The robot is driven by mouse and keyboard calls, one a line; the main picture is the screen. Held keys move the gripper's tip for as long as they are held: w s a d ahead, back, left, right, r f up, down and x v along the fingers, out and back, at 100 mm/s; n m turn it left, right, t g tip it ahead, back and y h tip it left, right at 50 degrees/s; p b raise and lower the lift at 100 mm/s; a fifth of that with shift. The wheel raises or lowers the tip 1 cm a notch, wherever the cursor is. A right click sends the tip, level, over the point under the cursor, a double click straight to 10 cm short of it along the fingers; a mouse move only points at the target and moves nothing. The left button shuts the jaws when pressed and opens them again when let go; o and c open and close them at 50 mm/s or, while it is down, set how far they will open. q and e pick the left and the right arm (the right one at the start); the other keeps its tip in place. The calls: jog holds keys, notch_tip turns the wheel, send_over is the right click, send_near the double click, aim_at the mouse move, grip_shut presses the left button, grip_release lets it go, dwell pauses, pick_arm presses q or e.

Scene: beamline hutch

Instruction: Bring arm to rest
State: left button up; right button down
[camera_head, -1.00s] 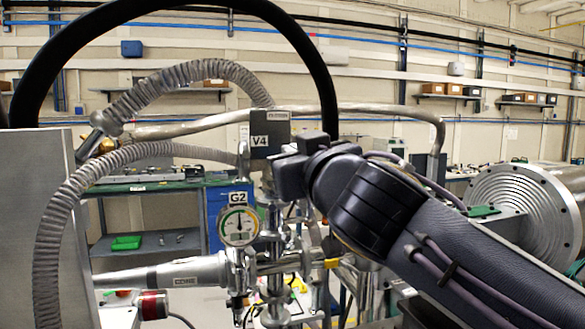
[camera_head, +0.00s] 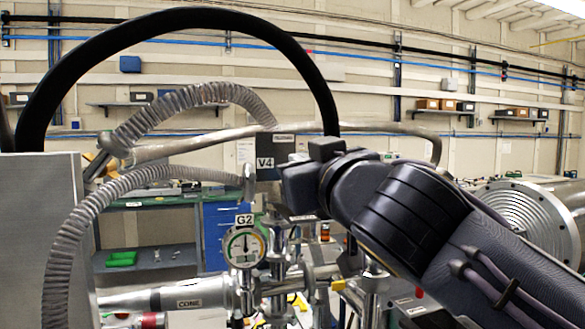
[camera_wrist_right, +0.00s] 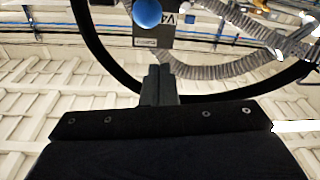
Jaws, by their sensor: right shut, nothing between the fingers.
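My right arm (camera_head: 430,225) comes in from the lower right, and its dark gripper (camera_head: 298,187) is in front of the vacuum pipework, just right of the grey V4 box (camera_head: 265,158). The gripper overlaps the box's lower right side in the picture; I cannot tell the gap in depth. In the right wrist view the two fingers (camera_wrist_right: 159,85) are together with nothing between them, and the V4 box also shows behind their tips (camera_wrist_right: 153,40). My left gripper is in neither view.
The G2 dial gauge (camera_head: 243,246) and the cone pipe (camera_head: 180,298) lie below and left of the gripper. Ribbed hoses (camera_head: 70,235) and a thick black hose (camera_head: 180,20) arch around it. A round metal flange (camera_head: 515,215) stands at the right.

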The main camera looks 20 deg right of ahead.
jog(key=s+f+b, duration=0.2)
jog(key=s, duration=0.4)
jog(key=s+d+f+m+g+h, duration=0.1)
jog(key=s+d+f+m+g, duration=0.3)
jog(key=f, duration=1.4)
jog(key=s+d+f+n+g, duration=0.15)
jog(key=d+f+g, duration=0.45)
jog(key=f, duration=1.1)
jog(key=s+a+f+m+g+y, duration=0.2)
jog(key=s+a+f+g, duration=0.1)
jog(key=s+f, duration=0.6)
notch_tip(320, 180, down, 4)
jog(key=shift+a+r+g+y, duration=0.25)
jog(key=shift+a+g+y, duration=0.05)
jog(key=shift+y, duration=0.1)
